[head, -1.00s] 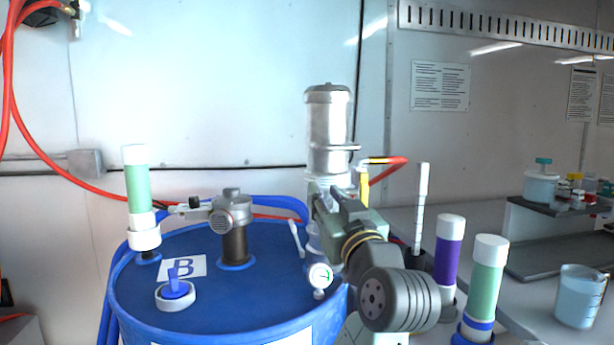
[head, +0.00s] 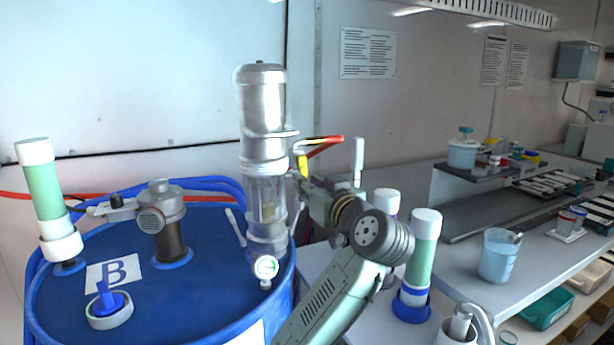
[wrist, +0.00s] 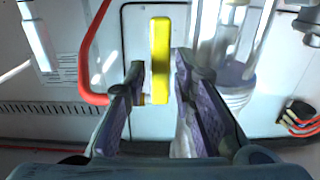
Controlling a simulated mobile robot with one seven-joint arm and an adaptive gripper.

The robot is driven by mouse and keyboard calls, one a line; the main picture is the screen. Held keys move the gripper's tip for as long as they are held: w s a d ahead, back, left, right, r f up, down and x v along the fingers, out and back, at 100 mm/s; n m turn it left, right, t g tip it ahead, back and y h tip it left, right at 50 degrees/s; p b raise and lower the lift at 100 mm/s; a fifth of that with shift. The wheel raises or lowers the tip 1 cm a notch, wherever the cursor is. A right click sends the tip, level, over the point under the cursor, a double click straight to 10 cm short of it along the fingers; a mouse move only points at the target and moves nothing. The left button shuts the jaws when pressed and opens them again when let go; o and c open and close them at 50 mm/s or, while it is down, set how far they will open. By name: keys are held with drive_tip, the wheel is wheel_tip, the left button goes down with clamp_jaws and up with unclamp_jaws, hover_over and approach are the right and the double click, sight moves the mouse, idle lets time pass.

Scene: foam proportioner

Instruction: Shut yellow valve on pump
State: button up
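The pump is a tall metal and clear cylinder (head: 262,110) standing on the blue drum. Its yellow valve handle (head: 302,166) shows as a small upright yellow piece at the pump's right side. In the wrist view the yellow valve handle (wrist: 160,55) is a long upright bar. My gripper (wrist: 159,85) is open, with a purple-padded finger on each side of the bar's lower end. Narrow gaps show between the bar and both fingers. In the head view my gripper (head: 298,182) is beside the pump, its fingertips partly hidden.
A red hose (wrist: 88,60) curves left of the handle in the wrist view.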

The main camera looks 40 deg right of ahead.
drive_tip(key=shift+w+d, duration=0.15)
drive_tip(key=shift+w, duration=0.4)
clamp_jaws()
idle(0.4)
